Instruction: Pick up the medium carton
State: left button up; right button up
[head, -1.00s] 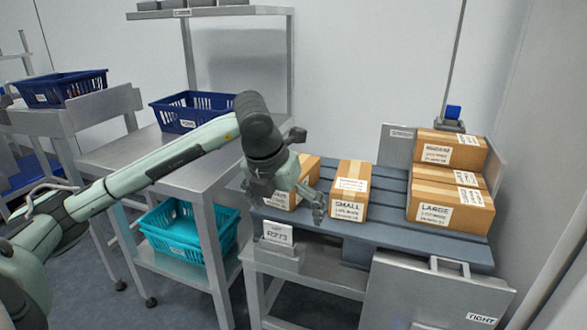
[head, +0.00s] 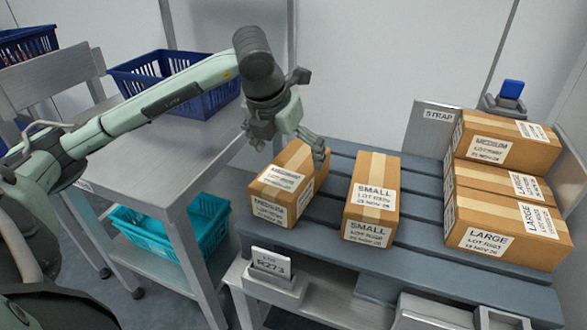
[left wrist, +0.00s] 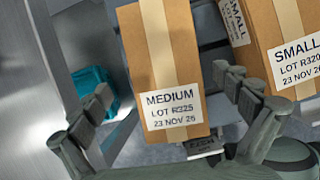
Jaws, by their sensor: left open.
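A brown medium carton (head: 272,211), labelled MEDIUM, lies at the left end of the grey pallet (head: 410,255). My left gripper (head: 290,150) is open and empty at the carton's far end, above it. In the left wrist view the medium carton (left wrist: 163,65) shows between the two spread fingers (left wrist: 165,92), with its label facing the camera; I cannot tell whether they touch it. Another carton labelled MEDIUM (head: 502,145) tops the stack at the pallet's right. My right gripper is not in view.
A small carton (head: 371,197) stands just right of the medium one, with a gap. A large carton (head: 505,238) is at the stack's bottom. A steel table with a blue basket (head: 200,90) is at left; a teal basket (head: 150,233) sits below.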

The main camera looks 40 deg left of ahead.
pick_arm(q)
jog(key=x, duration=0.7)
jog(key=shift+s+d+f, duration=0.25)
jog(key=shift+d+f, duration=0.05)
jog(key=shift+f, duration=0.05)
jog(key=c, duration=1.6)
jog(key=shift+w+r, duration=0.1)
jog(key=shift+c, duration=0.9)
